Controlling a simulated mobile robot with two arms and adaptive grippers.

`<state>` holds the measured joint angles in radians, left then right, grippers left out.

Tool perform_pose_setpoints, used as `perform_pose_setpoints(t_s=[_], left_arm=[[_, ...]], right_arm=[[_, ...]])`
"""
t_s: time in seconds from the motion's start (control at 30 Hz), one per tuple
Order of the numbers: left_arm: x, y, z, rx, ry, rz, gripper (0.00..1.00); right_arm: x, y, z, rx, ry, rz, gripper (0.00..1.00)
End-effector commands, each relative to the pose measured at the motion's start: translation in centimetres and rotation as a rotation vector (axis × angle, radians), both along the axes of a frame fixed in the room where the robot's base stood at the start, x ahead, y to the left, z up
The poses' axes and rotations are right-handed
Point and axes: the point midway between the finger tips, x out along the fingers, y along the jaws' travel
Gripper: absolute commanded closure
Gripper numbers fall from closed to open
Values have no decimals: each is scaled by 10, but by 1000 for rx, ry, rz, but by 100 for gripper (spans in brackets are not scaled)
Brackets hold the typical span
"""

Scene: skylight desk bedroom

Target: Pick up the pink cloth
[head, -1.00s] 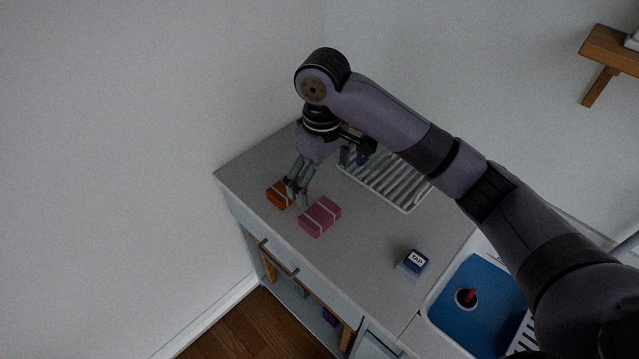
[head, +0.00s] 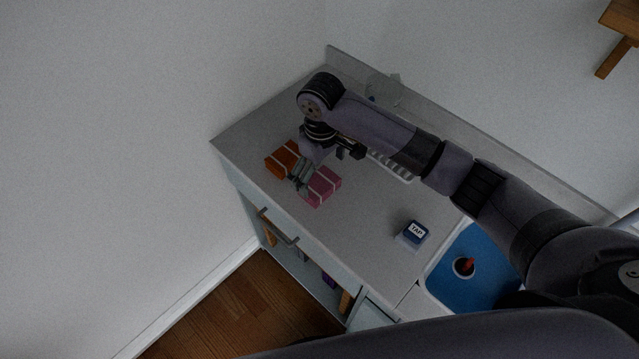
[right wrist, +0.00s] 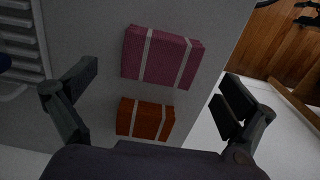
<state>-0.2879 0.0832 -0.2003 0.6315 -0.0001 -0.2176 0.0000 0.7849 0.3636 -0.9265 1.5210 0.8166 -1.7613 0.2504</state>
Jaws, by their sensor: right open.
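The pink cloth (head: 323,187) is a folded block with white stripes on the grey counter. It shows whole in the right wrist view (right wrist: 160,58), ahead of the fingers. An orange cloth (head: 283,158) of the same kind lies beside it, and shows nearer my palm in the right wrist view (right wrist: 145,119). My right gripper (head: 303,179) is open, its fingers over the space between the two cloths and covering part of the pink one in the head view. In the right wrist view the open fingers (right wrist: 160,92) stand wide on both sides, with nothing between them held. My left gripper is not in view.
A white ribbed dish rack (head: 392,166) stands behind my right arm. A small box marked TAP (head: 413,233) lies on the counter (head: 350,235) to the right. A blue sink (head: 482,280) holds a round thing with a red part. Drawers and shelves are below the front edge.

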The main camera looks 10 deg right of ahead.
Motion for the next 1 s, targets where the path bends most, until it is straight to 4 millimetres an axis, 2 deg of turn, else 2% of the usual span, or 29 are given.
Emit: perform_pose_setpoints(t_s=[0.13, 0.33, 0.63, 1.0], left_arm=[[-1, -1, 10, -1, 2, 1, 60], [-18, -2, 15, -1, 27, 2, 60], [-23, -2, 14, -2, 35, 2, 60], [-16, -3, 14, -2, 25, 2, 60]], right_arm=[[-1, 2, -17, -2, 6, -1, 0], [0, 2, -45, -2, 3, 0, 0], [1, 3, -51, -1, 1, 1, 0], [1, 2, -50, -1, 1, 0, 25]])
